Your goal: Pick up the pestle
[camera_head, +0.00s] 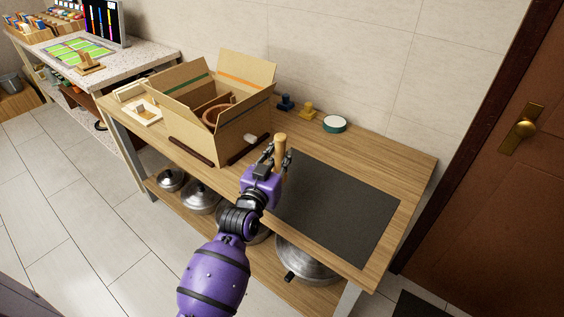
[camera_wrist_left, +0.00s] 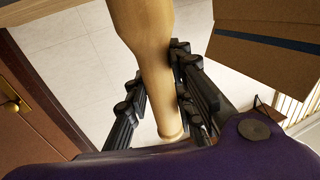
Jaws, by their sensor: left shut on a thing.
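The pestle (camera_head: 280,147) is a light wooden rod, held roughly upright above the table beside the black mat. My left gripper (camera_head: 276,157) is shut on it. In the left wrist view the pestle (camera_wrist_left: 146,60) runs from the top edge down between the dark fingers of the left gripper (camera_wrist_left: 160,100). Its rounded end shows low between the fingers. The fingers hide part of the pestle in the head view. My right gripper is not in view.
An open cardboard box (camera_head: 225,128) with brown items inside stands left of the gripper. A black mat (camera_head: 340,212) covers the table's right part. A round white-and-green container (camera_head: 335,124) and small blue (camera_head: 285,102) and yellow (camera_head: 307,107) objects stand behind. Metal lidded pots (camera_head: 198,197) sit below.

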